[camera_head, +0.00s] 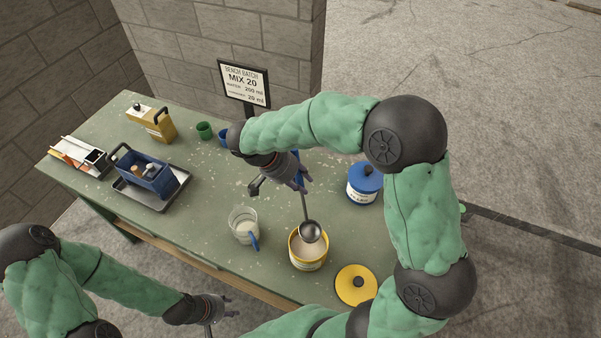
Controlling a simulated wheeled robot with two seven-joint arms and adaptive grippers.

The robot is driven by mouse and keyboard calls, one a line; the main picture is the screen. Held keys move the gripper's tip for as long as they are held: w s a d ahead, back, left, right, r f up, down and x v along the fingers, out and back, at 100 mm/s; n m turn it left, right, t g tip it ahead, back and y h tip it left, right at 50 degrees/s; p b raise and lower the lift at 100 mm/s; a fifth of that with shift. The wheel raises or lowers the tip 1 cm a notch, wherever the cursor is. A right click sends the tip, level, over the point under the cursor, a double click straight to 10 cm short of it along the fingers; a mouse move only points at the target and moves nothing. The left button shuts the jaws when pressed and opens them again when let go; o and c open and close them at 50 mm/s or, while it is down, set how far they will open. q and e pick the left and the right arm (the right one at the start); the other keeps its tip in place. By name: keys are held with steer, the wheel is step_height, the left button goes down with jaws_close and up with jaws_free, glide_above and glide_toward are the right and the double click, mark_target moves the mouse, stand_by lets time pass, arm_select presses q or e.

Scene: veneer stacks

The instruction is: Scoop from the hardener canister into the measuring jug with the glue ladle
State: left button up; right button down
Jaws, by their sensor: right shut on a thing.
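My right gripper (296,178) is shut on the glue ladle (305,207), which hangs steeply with its bowl down. The bowl (311,232) is over the mouth of the open yellow canister (308,262), which holds pale powder; I cannot tell whether it touches the powder or what is in it. I take this canister as the hardener; its label is too small to read. The clear measuring jug (241,219) with a blue handle stands left of it; its contents are unclear. My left gripper (226,308) is low at the bench's front edge, its jaws unclear.
A yellow lid (356,285) lies right of the canister. A blue-lidded canister (364,185) stands behind. A sign (244,83) reads MIX 20.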

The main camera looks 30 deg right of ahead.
mark_target(305, 214)
steer(key=s+f+b, duration=0.1)
steer(key=f+b, duration=0.2)
steer(key=b, duration=0.1)
steer(key=s+f+t+b, duration=0.1)
steer(key=f+b, duration=0.3)
steer(key=s+f+t+b, duration=0.1)
steer(key=f+b, duration=0.3)
steer(key=shift+s+a+f+m, duration=0.1)
steer(key=shift+s+a+m, duration=0.15)
steer(key=shift+s+m, duration=0.15)
steer(key=shift+s+f+t+b, duration=0.25)
steer(key=shift+t+b, duration=0.15)
steer(key=shift+b, duration=0.3)
steer(key=shift+r, duration=0.1)
stand_by(0.9)
